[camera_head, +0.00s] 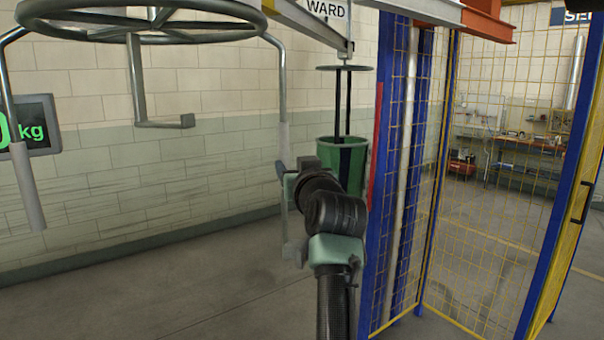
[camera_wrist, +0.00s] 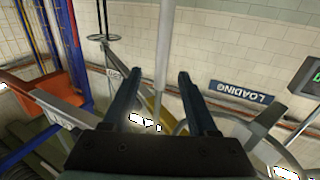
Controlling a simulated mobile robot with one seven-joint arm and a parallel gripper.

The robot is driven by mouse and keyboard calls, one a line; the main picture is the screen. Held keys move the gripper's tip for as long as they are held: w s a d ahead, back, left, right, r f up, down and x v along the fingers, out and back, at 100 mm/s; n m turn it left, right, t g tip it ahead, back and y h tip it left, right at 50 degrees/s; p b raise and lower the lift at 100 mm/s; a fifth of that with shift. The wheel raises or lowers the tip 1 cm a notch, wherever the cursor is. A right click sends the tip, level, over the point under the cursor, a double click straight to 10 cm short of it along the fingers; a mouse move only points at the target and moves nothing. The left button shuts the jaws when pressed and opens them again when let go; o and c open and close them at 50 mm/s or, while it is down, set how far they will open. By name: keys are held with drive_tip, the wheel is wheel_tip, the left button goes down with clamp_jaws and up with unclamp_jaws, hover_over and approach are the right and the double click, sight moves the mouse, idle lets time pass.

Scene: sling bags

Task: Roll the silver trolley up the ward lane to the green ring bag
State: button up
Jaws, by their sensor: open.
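A silver ring frame (camera_head: 200,36) with hanging legs fills the upper left of the head view, below the overhead rail (camera_head: 310,25); it looks like the silver trolley. One leg carries a grey sleeve (camera_head: 284,143). My gripper (camera_head: 288,205) is near the lower end of that leg. In the wrist view my gripper (camera_wrist: 160,78) is open, with a pale grey upright post (camera_wrist: 165,45) between its fingertips; I cannot tell whether they touch it. The green bag (camera_head: 328,155) hangs under a dark ring (camera_head: 345,68) beyond my arm, which partly hides it.
A WARD sign (camera_head: 325,10) hangs above the bag. A blue-framed yellow mesh fence (camera_head: 480,200) stands close on the right. A kg display (camera_head: 38,128) is at the left by the block wall (camera_head: 150,180). The floor (camera_head: 180,285) is clear. A LOADING sign (camera_wrist: 241,92) shows in the wrist view.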

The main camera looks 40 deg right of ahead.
drive_tip(key=b+v, duration=0.5)
drive_tip(key=v, duration=0.8)
drive_tip(key=shift+s+d, duration=0.15)
drive_tip(key=shift+d, duration=0.2)
drive_tip(key=shift+a, duration=0.1)
idle(0.3)
